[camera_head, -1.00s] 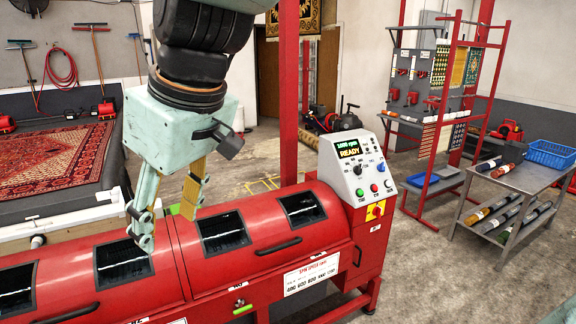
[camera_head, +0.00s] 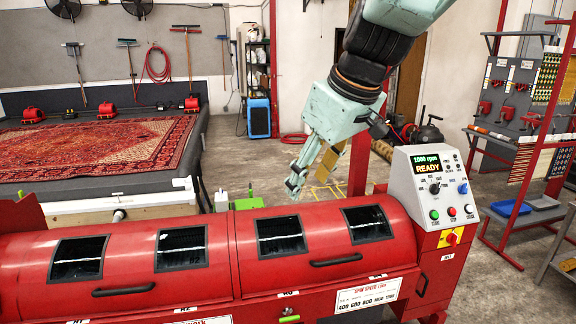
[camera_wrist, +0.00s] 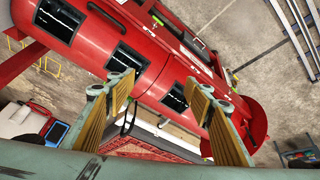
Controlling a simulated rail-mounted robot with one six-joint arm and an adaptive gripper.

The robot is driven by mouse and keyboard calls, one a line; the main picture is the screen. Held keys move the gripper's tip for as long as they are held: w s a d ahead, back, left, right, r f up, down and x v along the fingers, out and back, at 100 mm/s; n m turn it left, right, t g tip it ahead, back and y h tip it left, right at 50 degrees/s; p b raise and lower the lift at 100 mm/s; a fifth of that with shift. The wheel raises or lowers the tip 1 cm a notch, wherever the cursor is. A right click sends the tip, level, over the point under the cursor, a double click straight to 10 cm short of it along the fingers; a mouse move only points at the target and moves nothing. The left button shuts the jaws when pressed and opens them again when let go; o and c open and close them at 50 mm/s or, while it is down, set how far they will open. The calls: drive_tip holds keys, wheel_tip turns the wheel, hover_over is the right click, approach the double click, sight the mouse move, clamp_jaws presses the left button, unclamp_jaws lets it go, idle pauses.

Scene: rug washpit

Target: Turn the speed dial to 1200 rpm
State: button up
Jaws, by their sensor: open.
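The speed dial (camera_head: 434,188) is a dark knob on the sloped white control panel (camera_head: 410,212) at the right end of the red machine. The display (camera_head: 427,164) above it reads "1000 rpm" and "READY". My gripper (camera_head: 312,188) hangs behind the red drum, left of the panel and apart from the dial. Its fingers are open and empty. In the wrist view my gripper (camera_wrist: 160,98) shows both fingers spread, with the red drum (camera_wrist: 150,68) beyond them. The dial is not clear in the wrist view.
A red-and-yellow switch (camera_head: 451,238) is below the panel. A speed label (camera_head: 368,295) is on the machine's front. A rack (camera_head: 520,130) stands at right.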

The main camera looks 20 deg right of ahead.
drive_tip(key=w+d+f+n+t+h+p, duration=0.1)
drive_tip(key=w+d, duration=0.5)
drive_tip(key=d, duration=0.5)
drive_tip(key=w+d+f+p, duration=0.1)
drive_tip(key=w+d+f, duration=0.1)
drive_tip(key=w+d, duration=0.65)
drive_tip(key=w+d+f+n+t+h+p, duration=0.1)
drive_tip(key=w+d, duration=0.3)
drive_tip(key=d, duration=0.9)
drive_tip(key=h+p, duration=0.2)
drive_tip(key=h, duration=0.1)
approach(439, 188)
drive_tip(key=v, duration=0.4)
drive_tip(key=shift+w+d+n, duration=0.15)
drive_tip(key=shift+w+n, duration=0.05)
drive_tip(key=shift+n, duration=0.1)
drive_tip(key=shift+f, duration=0.15)
drive_tip(key=shift+p+x, duration=2)
drive_tip(key=shift+x, duration=4.75)
